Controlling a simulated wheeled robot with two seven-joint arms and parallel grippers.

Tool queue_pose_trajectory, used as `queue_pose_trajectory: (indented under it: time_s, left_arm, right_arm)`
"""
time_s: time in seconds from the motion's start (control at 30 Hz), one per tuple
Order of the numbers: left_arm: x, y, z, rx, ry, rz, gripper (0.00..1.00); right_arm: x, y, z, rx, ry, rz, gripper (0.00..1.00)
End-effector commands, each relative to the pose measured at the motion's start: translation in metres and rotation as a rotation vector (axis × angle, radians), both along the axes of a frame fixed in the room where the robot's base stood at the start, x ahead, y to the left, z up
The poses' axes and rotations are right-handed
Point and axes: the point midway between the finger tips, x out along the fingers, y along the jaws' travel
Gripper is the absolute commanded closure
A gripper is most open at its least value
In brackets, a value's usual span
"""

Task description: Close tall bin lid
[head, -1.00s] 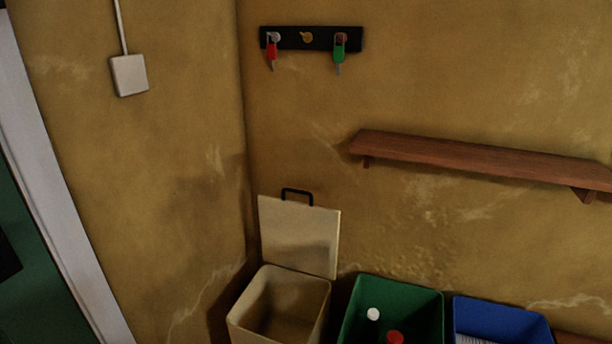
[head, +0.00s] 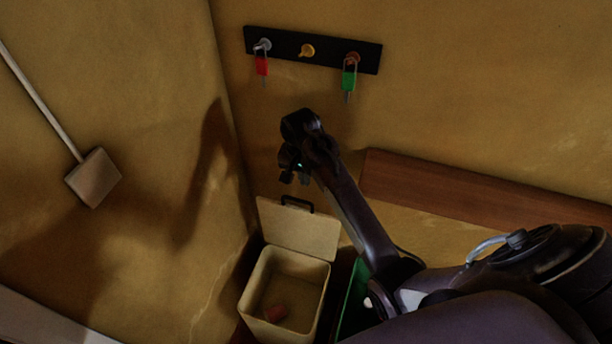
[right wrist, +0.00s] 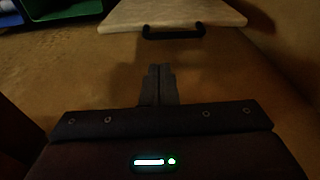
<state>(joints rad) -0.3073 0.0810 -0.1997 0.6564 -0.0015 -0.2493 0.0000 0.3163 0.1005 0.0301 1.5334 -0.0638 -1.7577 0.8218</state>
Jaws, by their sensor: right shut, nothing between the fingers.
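The tall cream bin (head: 256,287) stands in the corner, its mouth open. Its lid (head: 297,229) stands upright at the back, with a black handle (head: 297,203) on its top edge. My left gripper is not in view.
A green bin (head: 354,298) stands to the right, largely hidden by my right arm. A brown shelf (head: 440,188) is on the wall at right. A black key rack (head: 312,50) with a red and a green key hangs above.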

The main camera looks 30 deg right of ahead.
Motion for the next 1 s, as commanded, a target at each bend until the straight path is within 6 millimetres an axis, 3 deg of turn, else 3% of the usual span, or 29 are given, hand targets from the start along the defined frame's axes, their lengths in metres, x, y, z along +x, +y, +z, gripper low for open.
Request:
queue_pose_trajectory:
  time_s: [0.03, 0.17, 0.5, 0.7, 1.0]
  left_arm:
    - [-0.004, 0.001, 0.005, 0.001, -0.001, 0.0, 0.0]
    - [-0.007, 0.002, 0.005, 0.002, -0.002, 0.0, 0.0]
    - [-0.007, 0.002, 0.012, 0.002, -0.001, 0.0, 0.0]
    - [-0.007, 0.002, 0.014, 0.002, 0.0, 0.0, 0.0]
    - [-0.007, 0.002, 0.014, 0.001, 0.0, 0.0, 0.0]
  right_arm:
    - [0.003, -0.001, 0.01, 0.003, 0.0, -0.016, 1.0]
    - [0.006, -0.003, 0.004, 0.005, 0.002, -0.031, 1.0]
    - [0.011, -0.009, -0.056, 0.004, 0.001, -0.029, 1.0]
    - [0.013, -0.012, -0.08, 0.004, 0.0, -0.028, 1.0]
    - [0.014, -0.012, -0.088, 0.004, -0.003, -0.027, 1.0]
